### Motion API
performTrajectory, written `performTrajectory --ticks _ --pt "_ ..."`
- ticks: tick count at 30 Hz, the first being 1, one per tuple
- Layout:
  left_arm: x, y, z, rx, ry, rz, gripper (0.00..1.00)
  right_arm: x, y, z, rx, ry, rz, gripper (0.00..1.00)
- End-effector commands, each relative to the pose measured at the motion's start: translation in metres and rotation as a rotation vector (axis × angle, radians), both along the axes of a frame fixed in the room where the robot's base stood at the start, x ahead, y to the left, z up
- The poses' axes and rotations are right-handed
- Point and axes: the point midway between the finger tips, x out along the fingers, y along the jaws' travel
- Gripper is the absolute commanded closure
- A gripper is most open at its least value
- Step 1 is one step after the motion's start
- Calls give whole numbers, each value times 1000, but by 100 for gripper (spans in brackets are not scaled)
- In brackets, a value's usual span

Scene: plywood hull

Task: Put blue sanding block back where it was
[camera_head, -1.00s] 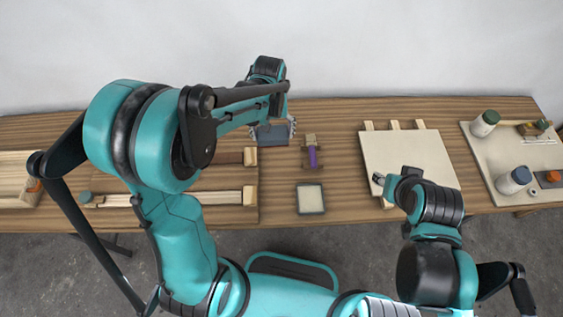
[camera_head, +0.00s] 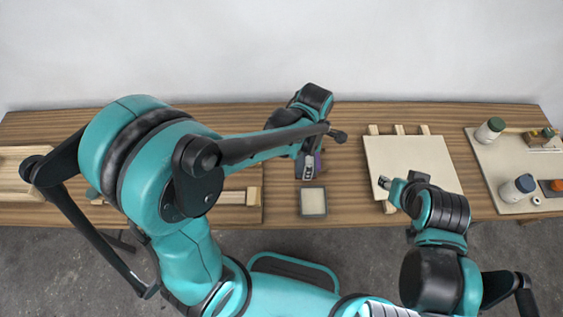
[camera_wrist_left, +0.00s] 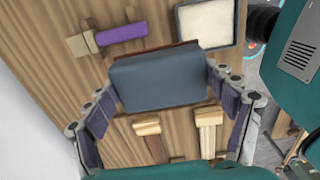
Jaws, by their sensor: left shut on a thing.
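The blue sanding block (camera_wrist_left: 158,80) is slate blue with a thin reddish-brown edge. In the left wrist view my left gripper (camera_wrist_left: 163,100) is shut on it, one finger at each end. The block shows above the table there; its height is hard to tell. In the head view my left gripper (camera_head: 308,166) is over the middle of the table, just behind a dark-rimmed square tray, and mostly hides the block. My right gripper (camera_head: 384,182) is by the left edge of a pale board; its fingers are too small to read.
The dark-rimmed tray (camera_head: 326,203) has a pale inside. A purple-handled wooden tool (camera_wrist_left: 122,34) lies beside it. Wooden strips (camera_wrist_left: 210,122) lie on the other side of the block. The pale board (camera_head: 430,160) and a tray with jars (camera_head: 500,165) are on the right.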

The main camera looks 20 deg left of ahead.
Motion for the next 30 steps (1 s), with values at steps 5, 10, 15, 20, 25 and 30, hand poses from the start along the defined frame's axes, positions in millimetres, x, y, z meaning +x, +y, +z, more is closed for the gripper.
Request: performTrajectory --ticks 5,10,15,20,25,30 --pt "15 44 -30 0 0 6 43 0 0 -16 0 0 0 60" --pt "24 72 -47 0 0 2 43 0 0 -24 0 0 0 60" --pt "27 81 -53 0 0 -1 43 0 0 -26 0 0 0 60" --pt "27 81 -73 0 0 -3 43 0 0 -35 0 0 0 60" --pt "27 81 -93 0 0 -3 43 0 0 -43 0 0 0 60" --pt "27 81 -91 0 0 -3 43 0 0 -41 0 0 0 60"
